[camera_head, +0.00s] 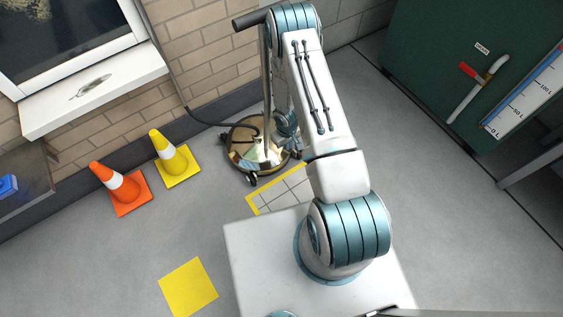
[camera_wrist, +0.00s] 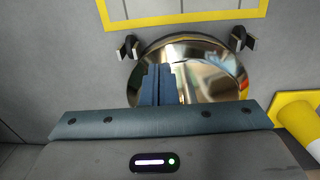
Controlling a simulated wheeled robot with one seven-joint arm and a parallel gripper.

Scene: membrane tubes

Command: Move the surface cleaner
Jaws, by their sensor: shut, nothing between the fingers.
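The surface cleaner (camera_head: 243,150) is a shiny round metal disc on small castors, standing on the grey floor against the wall, with an upright pole and a dark handle bar (camera_head: 252,19) at the top. In the wrist view its mirrored disc (camera_wrist: 212,65) fills the upper middle, with a castor on either side. My gripper (camera_wrist: 158,72) shows there with its fingers shut together, empty, in front of the disc. Whether they touch it I cannot tell. In the head view my arm covers part of the cleaner, and the fingers cannot be made out.
An orange cone (camera_head: 125,190) and a yellow cone (camera_head: 174,160) stand left of the cleaner. A yellow-framed floor grid (camera_head: 282,190) lies just in front of it. A yellow square (camera_head: 188,287) marks the floor at lower left. A green tank (camera_head: 440,50) stands at right.

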